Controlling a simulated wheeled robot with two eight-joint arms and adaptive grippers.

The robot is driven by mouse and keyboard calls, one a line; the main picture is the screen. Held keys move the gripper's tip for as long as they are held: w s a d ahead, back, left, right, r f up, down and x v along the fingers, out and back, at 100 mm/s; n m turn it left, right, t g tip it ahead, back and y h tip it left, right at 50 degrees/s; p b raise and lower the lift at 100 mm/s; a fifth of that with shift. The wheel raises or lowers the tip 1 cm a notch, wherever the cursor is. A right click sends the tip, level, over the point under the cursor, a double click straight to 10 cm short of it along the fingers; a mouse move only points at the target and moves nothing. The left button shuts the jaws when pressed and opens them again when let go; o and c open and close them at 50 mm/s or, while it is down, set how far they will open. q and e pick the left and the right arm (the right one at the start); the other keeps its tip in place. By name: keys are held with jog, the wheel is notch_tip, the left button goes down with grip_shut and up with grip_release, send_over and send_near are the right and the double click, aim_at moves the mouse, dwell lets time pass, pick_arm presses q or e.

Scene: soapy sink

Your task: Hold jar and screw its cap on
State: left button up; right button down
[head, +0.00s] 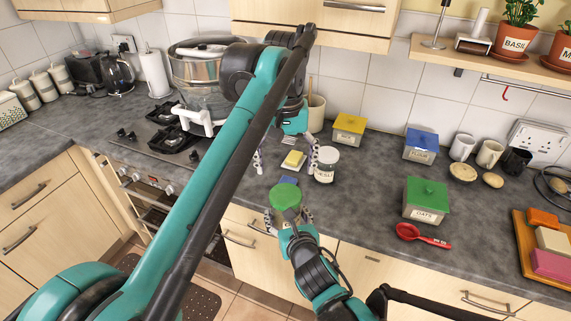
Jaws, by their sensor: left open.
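A jar (288,216) with a green cap (286,194) on top is in front of the counter edge. I cannot tell how tightly the cap sits. My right gripper (288,218) comes up from below, with a finger on each side of the jar, and appears shut on it. My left gripper (286,163) points down above the counter, behind the green cap and apart from it. Its fingers are spread wide and it looks empty. The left arm crosses the middle of the view.
A green-lidded oats box (425,203), a red spoon (422,236) and a blue-lidded box (419,148) stand to the right. The hob and a pot (200,80) are left.

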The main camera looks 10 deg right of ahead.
aim_at(285, 194)
pick_arm(q)
jog(key=shift+f, duration=4)
jog(key=c, duration=1.2)
jog(key=o, duration=1.4)
jog(key=shift+r, duration=0.1)
